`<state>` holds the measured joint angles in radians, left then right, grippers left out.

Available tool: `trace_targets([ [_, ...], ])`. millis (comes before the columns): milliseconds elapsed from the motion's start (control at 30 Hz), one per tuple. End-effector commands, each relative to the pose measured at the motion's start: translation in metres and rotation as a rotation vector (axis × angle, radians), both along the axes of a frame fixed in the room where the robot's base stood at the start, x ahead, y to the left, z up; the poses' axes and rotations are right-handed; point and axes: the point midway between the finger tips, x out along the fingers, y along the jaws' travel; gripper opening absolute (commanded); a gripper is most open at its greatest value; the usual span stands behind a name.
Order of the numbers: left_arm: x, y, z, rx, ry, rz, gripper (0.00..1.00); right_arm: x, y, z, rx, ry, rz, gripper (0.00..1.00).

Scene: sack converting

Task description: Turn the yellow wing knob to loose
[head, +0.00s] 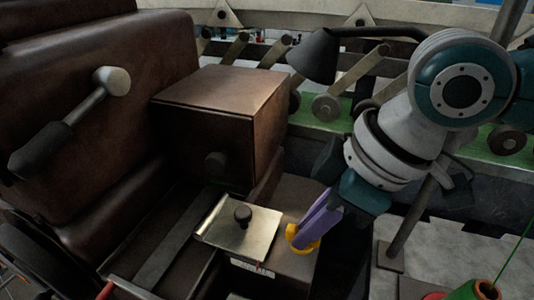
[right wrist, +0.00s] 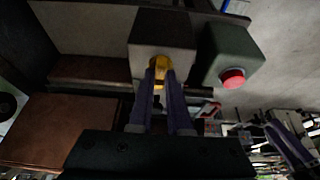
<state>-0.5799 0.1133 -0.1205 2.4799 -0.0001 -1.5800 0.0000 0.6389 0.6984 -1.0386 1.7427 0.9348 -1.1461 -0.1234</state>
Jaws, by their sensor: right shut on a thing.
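The yellow wing knob (head: 292,236) sits on the side of a dark block beside a brass-coloured plate, low in the middle of the head view. In the right wrist view the yellow knob (right wrist: 160,66) shows at the top between the purple fingertips. My right gripper (head: 305,232) reaches down from the upper right and is shut on the knob. Its fingers also show in the right wrist view (right wrist: 161,80), partly covering the knob. The knob's exact angle is hard to tell. My left gripper is not seen in the head view.
The brass plate (head: 241,232) with a small black knob lies just left. A large brown machine housing (head: 226,105) and a lever with a pale ball (head: 112,80) stand further left. A red button (right wrist: 233,78) on a dark box is close right in the wrist view.

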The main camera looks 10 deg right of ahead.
Motion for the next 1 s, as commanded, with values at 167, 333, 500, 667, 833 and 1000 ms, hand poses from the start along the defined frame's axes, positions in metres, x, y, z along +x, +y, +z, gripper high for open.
trace_targets([
  [167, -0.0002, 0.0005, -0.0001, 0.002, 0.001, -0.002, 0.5, -0.0001, 0.0001, 0.0002, 0.0, 0.0, 0.0, 0.0],
  [333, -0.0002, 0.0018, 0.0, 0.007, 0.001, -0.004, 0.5, 0.0001, -0.0001, 0.0003, 0.0, 0.0, 0.006, 0.0],
  [500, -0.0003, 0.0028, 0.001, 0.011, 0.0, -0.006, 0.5, 0.0003, -0.0002, 0.0005, 0.0, 0.001, 0.045, 0.0],
  [667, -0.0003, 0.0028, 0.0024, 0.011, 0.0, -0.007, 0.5, 0.0012, -0.0004, 0.0007, 0.001, 0.001, 0.13, 0.0],
  [833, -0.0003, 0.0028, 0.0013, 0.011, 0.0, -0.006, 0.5, 0.0021, -0.0001, 0.0, 0.002, 0.002, 0.268, 0.0],
  [1000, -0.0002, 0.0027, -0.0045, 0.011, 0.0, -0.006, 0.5, 0.0035, 0.0, -0.0009, 0.004, 0.001, 0.428, 0.0],
])
